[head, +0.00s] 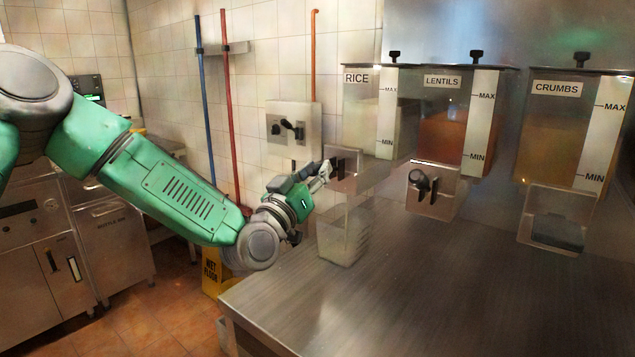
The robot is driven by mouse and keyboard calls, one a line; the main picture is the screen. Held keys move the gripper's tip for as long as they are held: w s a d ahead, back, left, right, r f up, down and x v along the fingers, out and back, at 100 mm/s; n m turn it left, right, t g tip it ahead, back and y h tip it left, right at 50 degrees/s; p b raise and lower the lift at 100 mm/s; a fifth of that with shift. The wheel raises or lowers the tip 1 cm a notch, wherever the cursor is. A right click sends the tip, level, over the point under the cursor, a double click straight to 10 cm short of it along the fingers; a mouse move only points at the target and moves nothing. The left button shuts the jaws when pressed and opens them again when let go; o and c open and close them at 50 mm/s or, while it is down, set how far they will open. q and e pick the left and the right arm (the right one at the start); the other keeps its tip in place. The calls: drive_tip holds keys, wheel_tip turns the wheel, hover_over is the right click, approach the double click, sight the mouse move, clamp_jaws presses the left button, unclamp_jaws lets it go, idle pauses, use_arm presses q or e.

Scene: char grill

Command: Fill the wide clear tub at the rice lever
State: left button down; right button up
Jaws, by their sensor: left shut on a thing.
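The rice dispenser (361,110) is a clear-fronted bin labelled RICE on the steel wall, with MAX and MIN marks. My left gripper (325,171) is at the rice lever (337,166) under that bin and is shut on it; the fingers hide part of the lever. A wide clear tub (343,241) stands upright on the steel counter below the rice outlet, just under and right of my gripper. It is hard to see how much is in the tub. My right gripper is out of view.
Lentils (443,120) and crumbs (560,130) dispensers hang to the right, with their own outlets. The steel counter (420,290) is clear in front of them. A yellow wet-floor sign (211,272) stands beyond the counter's left edge.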

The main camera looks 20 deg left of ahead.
use_arm(q)
drive_tip(key=c, duration=1.3)
unclamp_jaws()
drive_tip(key=shift+a, duration=0.1)
drive_tip(key=v, duration=1.2)
drive_tip(key=shift+f, duration=0.1)
